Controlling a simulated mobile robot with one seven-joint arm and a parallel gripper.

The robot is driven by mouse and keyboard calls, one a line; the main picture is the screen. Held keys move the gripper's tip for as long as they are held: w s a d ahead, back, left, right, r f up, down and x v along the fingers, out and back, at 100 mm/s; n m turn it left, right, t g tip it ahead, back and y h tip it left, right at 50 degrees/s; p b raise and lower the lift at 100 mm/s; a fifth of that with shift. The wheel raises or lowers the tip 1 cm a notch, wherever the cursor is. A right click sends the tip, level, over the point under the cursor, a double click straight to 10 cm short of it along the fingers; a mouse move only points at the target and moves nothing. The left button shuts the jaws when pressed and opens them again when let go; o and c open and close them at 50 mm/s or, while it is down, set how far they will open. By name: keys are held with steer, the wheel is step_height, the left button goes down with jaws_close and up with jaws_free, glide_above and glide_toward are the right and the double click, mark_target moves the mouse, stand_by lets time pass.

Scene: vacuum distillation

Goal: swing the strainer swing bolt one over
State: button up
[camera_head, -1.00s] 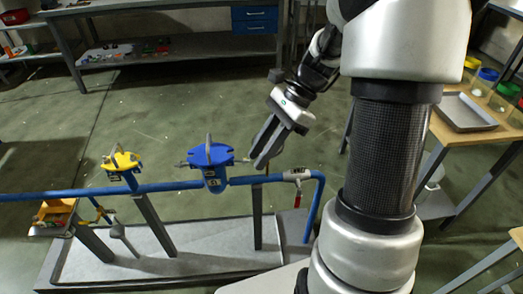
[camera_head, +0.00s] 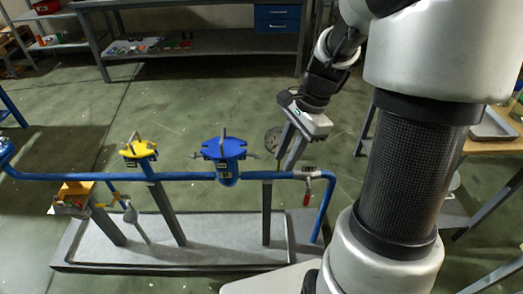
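The strainer (camera_head: 229,177) is a blue pot on the blue pipe with a blue lugged lid (camera_head: 212,149). A grey bolt-like piece (camera_head: 223,134) stands upright at the lid. Thin grey rods stick out level at its left (camera_head: 198,155) and right (camera_head: 250,156); which of these is swing bolt one I cannot tell. My gripper (camera_head: 285,161) is right of the strainer, its two fingers pointing down and slightly left with a gap between them. It is open and looks empty. Its fingertips appear close to the right rod; whether they touch is unclear.
A yellow-lidded fitting (camera_head: 139,149) sits left on the blue pipe (camera_head: 185,176). A red-handled valve (camera_head: 308,189) is right of my gripper. A round grey disc (camera_head: 272,139) shows behind the fingers. A grey tray base (camera_head: 150,255) lies below. A workbench (camera_head: 205,65) stands behind, with open floor between.

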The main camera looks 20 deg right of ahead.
steer(key=d+f+h, duration=0.3)
steer(key=d+f, duration=0.6)
steer(key=f, duration=0.3)
steer(key=m+t+y+b, duration=0.3)
steer(key=t, duration=1.1)
glide_toward(258, 157)
steer(key=b+x, duration=0.6)
steer(key=x, duration=0.5)
jaws_close()
